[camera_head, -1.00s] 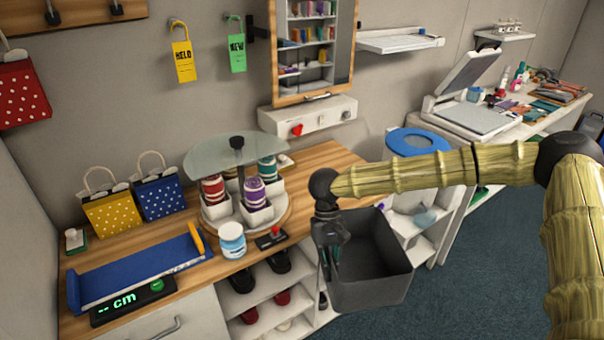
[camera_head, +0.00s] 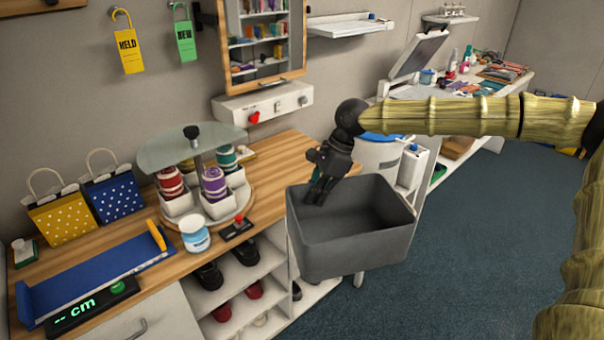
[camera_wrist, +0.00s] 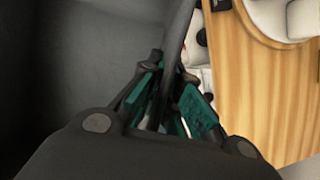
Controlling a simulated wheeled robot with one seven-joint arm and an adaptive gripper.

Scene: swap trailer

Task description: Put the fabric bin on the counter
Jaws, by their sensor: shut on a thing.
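The fabric bin (camera_head: 352,245) is a dark grey, open-topped, empty-looking box. My gripper (camera_head: 316,190) is shut on its left rim and holds it in the air at the counter's right front edge, roughly upright. In the wrist view the teal-padded fingers of my gripper (camera_wrist: 172,105) pinch the rim of the bin (camera_wrist: 85,60), whose inside fills the left. The wooden counter (camera_head: 270,185) lies to the left of the bin, with a bare strip at its right end. The wrist view also shows the counter (camera_wrist: 262,80) to the right of the fingers.
A glass-topped carousel (camera_head: 205,190) with thread spools stands on the counter, with a white jar (camera_head: 195,235) and a red-knobbed joystick (camera_head: 237,228) before it. A blue measuring tray (camera_head: 95,280) and gift bags (camera_head: 62,220) stand farther left. Shoe shelves (camera_head: 240,290) are below. The floor at right is clear.

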